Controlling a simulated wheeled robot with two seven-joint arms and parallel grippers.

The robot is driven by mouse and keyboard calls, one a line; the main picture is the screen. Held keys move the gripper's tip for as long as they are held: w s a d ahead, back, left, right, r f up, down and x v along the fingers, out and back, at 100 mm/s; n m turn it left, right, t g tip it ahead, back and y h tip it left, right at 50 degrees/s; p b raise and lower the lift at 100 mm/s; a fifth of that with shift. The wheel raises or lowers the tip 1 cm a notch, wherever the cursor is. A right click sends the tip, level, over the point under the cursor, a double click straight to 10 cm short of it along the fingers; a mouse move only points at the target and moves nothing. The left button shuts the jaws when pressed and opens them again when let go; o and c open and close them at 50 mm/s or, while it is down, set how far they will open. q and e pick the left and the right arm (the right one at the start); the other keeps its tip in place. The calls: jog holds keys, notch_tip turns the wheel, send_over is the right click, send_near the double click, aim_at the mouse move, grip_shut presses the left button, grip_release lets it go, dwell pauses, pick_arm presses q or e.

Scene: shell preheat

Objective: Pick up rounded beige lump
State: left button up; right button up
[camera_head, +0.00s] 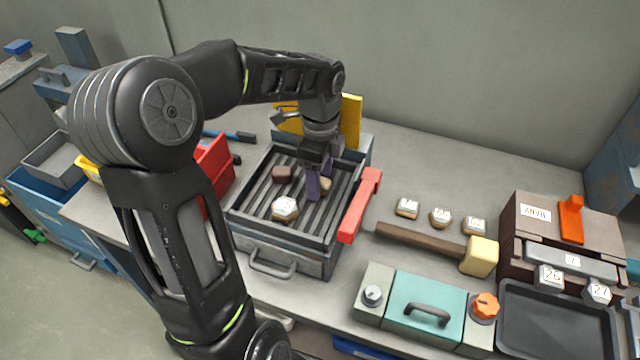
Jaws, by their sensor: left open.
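A rounded beige lump (325,183) lies on the dark slatted grill tray, partly hidden by my left gripper (316,190). The gripper points down over the tray with its jaws open, the fingers at the lump; I cannot tell whether they touch it. A brown lump (282,174) lies to the left on the slats. A beige lump with a white labelled top (285,208) lies nearer the front. The grill box (305,262) has a front handle and a red lever at its right. My right gripper is not in view.
Three small labelled pieces (440,217) stand right of the grill, behind a wooden-handled mallet (478,256). A teal control box (425,309), a black tray (556,325) and an anvil block (535,225) fill the front right. A red bin (214,168) stands left of the grill.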

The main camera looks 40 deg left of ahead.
pick_arm(q)
grip_shut()
dwell(0.6)
